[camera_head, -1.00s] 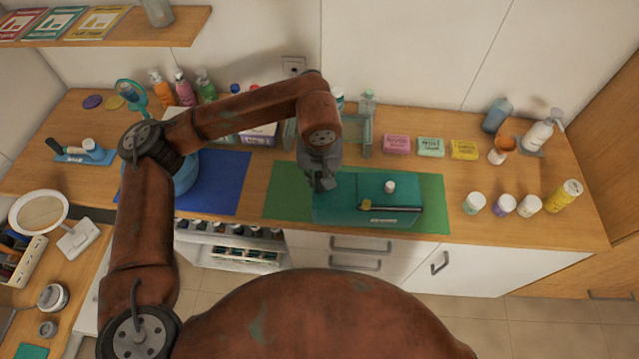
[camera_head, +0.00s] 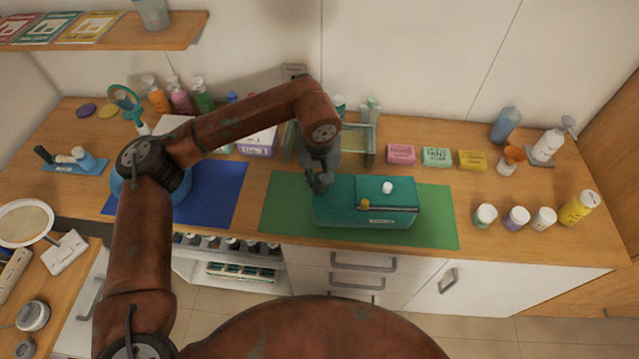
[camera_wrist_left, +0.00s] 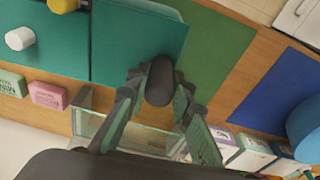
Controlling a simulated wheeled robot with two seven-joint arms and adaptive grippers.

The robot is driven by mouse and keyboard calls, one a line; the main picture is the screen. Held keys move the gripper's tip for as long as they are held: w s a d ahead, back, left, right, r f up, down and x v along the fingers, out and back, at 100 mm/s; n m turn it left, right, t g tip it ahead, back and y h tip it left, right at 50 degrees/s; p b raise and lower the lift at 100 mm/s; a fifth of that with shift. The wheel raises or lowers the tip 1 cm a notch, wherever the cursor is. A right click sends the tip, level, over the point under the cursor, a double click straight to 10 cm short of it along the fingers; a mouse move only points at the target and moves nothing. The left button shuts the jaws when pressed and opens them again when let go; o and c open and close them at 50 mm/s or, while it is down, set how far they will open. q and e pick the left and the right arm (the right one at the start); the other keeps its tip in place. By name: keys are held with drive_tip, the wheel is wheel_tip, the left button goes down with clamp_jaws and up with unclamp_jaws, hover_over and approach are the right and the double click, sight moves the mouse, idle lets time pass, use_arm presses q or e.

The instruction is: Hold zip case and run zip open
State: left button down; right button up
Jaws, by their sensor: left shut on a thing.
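The teal zip case (camera_head: 338,210) lies on a green mat (camera_head: 436,215) at the counter's front. A dark zip track (camera_head: 395,209) runs along its top near the front right. A yellow pull (camera_head: 364,204) sits at the track's left end. A white knob (camera_head: 387,187) stands on the lid behind it. My left gripper (camera_head: 320,184) is at the case's back left corner. In the left wrist view its fingers (camera_wrist_left: 158,88) close around a dark rounded tab (camera_wrist_left: 159,76) at the teal case's edge (camera_wrist_left: 135,35). My right gripper is not in view.
A clear-sided rack (camera_head: 360,142) stands close behind the case. Pink (camera_head: 401,154), mint (camera_head: 436,156) and yellow (camera_head: 472,160) boxes lie behind right. Several small jars (camera_head: 516,218) stand to the right. A blue mat (camera_head: 222,187) lies left.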

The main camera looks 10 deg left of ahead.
use_arm(q)
drive_tip(key=shift+w+a+f+b, duration=0.15)
drive_tip(key=shift+w+f+b, duration=1.05)
drive_tip(key=shift+w+f, duration=0.4)
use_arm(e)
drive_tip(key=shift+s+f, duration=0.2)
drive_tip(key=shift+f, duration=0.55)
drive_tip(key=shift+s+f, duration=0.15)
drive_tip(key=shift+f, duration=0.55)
use_arm(q)
drive_tip(key=shift+w+r, duration=0.1)
drive_tip(key=shift+w, duration=0.05)
drive_tip(key=shift+f, duration=0.2)
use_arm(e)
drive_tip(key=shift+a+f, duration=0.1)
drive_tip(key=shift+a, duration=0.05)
